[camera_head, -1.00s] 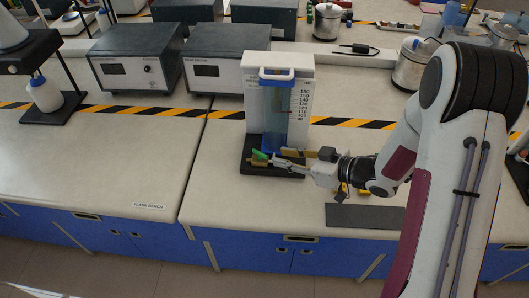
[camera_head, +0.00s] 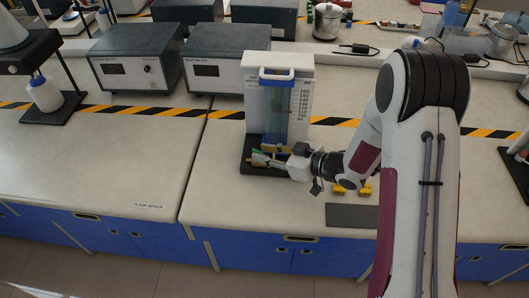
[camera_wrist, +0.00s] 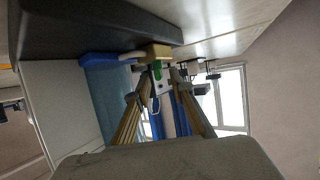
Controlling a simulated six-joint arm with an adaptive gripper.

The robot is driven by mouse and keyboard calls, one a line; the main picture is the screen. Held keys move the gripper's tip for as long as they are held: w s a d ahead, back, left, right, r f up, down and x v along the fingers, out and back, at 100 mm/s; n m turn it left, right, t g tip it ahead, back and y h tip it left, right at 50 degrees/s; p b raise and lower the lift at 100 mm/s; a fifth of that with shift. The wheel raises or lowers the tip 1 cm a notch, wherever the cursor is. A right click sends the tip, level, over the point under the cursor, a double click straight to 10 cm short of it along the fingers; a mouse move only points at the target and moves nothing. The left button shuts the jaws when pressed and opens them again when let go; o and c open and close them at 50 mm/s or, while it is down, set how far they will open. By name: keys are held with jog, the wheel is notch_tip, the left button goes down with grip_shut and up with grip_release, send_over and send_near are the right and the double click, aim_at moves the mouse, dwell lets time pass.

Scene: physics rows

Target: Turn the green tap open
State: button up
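The green tap (camera_head: 259,157) is a small green lever at the foot of a water column (camera_head: 275,112) with a printed scale, which stands on a black base (camera_head: 248,170). In the wrist view the green tap (camera_wrist: 157,70) shows beside a tan block (camera_wrist: 155,52), close to my fingertips. My gripper (camera_head: 268,158) is at the tap from the right, low over the base. In the wrist view the fingers of my gripper (camera_wrist: 158,82) are apart, one on each side of the tap's line. Whether either finger touches the tap cannot be told.
Two grey meter boxes (camera_head: 135,62) stand behind and to the left. A dark mat (camera_head: 352,215) and yellow pieces (camera_head: 350,189) lie at the right of the base. The bench to the left of the column is clear.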

jog(key=shift+w+a+f, duration=0.1)
jog(key=shift+a, duration=0.1)
jog(key=shift+c, duration=0.4)
grip_shut()
jog(key=shift+w+d+n+g+y, duration=0.15)
jog(key=shift+n+g+y, duration=0.25)
jog(key=shift+n+g, duration=0.4)
jog(key=shift+w+n+g, duration=0.1)
jog(key=shift+n+g, duration=0.5)
jog(key=shift+g, duration=0.2)
jog(key=shift+w+n+g+y, duration=0.15)
jog(key=shift+n+g+y, duration=0.25)
jog(key=shift+n+g, duration=1.2)
jog(key=shift+g, duration=0.2)
